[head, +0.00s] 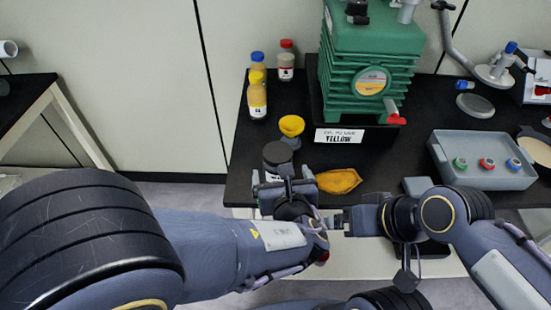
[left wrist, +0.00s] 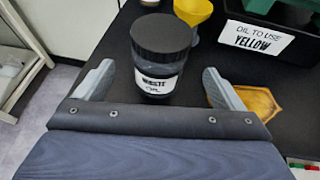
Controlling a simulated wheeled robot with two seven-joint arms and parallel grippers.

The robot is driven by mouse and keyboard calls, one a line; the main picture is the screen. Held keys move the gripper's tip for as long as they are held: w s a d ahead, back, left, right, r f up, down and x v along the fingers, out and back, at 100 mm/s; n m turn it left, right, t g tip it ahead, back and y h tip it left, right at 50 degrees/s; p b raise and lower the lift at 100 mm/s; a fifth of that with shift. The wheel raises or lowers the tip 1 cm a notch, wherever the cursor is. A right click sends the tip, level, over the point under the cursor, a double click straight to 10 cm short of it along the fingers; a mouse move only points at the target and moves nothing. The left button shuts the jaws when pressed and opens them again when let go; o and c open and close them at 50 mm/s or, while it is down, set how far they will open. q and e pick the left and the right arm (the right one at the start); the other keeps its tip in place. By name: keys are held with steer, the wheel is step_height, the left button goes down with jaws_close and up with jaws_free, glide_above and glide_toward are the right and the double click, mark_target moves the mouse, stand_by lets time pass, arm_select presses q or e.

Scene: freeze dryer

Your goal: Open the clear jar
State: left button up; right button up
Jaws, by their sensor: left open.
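The clear jar (head: 277,155) has a black screw lid and stands upright near the front edge of the black table. In the left wrist view the jar (left wrist: 157,84) shows a white label reading "WASTE OIL", and its lid is on. My left gripper (head: 282,178) is open, with one finger on each side of the jar; in the left wrist view the fingers (left wrist: 160,82) show a gap to the jar on both sides. My right gripper (head: 338,221) is to the right of my left wrist, in front of the table; its jaws are too small to read.
A green pump (head: 368,70) sits in a black tray behind a "YELLOW" sign (head: 339,136). Several bottles (head: 257,95) stand back left. A grey tray (head: 482,160) is at right.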

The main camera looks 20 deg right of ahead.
mark_target(278, 150)
arm_select(q)
steer(key=x, duration=0.7)
steer(key=shift+f, duration=0.1)
steer(key=c, duration=1.1)
steer(key=shift+o, duration=0.2)
step_height(278, 150, up, 10)
steer(key=shift+r+p, duration=0.1)
steer(key=shift+p, duration=0.95)
steer(key=o, duration=0.5)
steer(key=shift+c, duration=0.2)
steer(key=c, duration=0.9)
